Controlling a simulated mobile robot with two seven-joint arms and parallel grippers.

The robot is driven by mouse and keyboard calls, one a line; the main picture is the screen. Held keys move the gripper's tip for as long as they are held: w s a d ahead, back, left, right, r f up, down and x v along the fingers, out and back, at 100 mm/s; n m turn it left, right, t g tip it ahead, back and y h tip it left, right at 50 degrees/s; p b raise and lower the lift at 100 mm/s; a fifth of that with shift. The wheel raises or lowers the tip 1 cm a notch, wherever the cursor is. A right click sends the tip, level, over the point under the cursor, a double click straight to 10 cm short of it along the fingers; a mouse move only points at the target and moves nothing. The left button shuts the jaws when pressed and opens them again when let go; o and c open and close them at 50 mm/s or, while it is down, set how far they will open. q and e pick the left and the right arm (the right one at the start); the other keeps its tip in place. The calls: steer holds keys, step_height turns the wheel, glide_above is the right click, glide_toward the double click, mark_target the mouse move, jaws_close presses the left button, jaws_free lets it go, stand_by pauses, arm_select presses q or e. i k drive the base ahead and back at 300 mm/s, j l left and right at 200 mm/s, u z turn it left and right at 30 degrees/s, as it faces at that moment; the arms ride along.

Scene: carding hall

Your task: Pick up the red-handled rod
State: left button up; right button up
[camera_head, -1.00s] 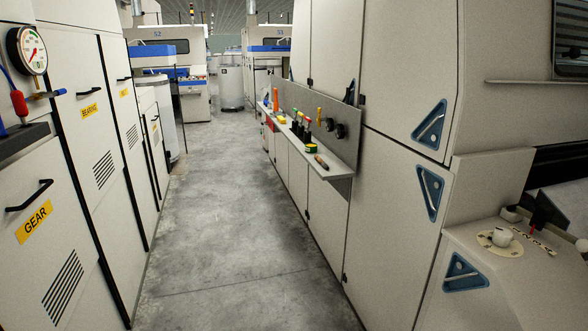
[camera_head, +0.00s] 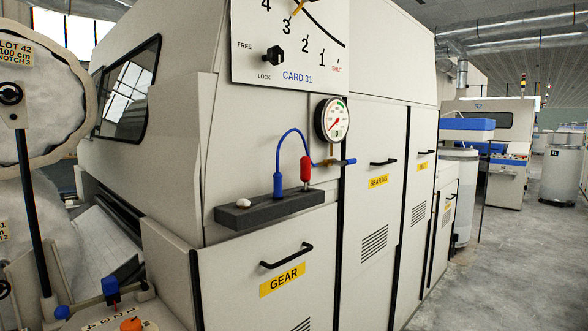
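A red handle (camera_head: 306,168) stands upright at the right end of a dark grey shelf (camera_head: 250,213) on the front of the machine marked CARD 31. A thin shaft shows below it; its lower end meets the shelf top or is hidden in it, I cannot tell which. A blue handle (camera_head: 278,185) stands to its left, and a blue cable (camera_head: 286,138) arches from that up to the red one. Neither of my grippers is in view.
A round gauge (camera_head: 332,119) with a blue-ended lever (camera_head: 347,162) is close right of the red handle. A white lump (camera_head: 243,202) lies on the shelf. A GEAR door (camera_head: 284,279) is below. The aisle floor (camera_head: 500,262) at right is clear.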

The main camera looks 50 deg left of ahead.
mark_target(305, 160)
steer(key=i+l+u, duration=0.25)
steer(key=i, duration=2.35)
steer(key=i+u, duration=0.15)
steer(key=u, duration=0.25)
steer(key=i+u, duration=0.15)
steer(key=u, duration=0.2)
steer(key=i+u, duration=0.15)
steer(key=u, duration=0.25)
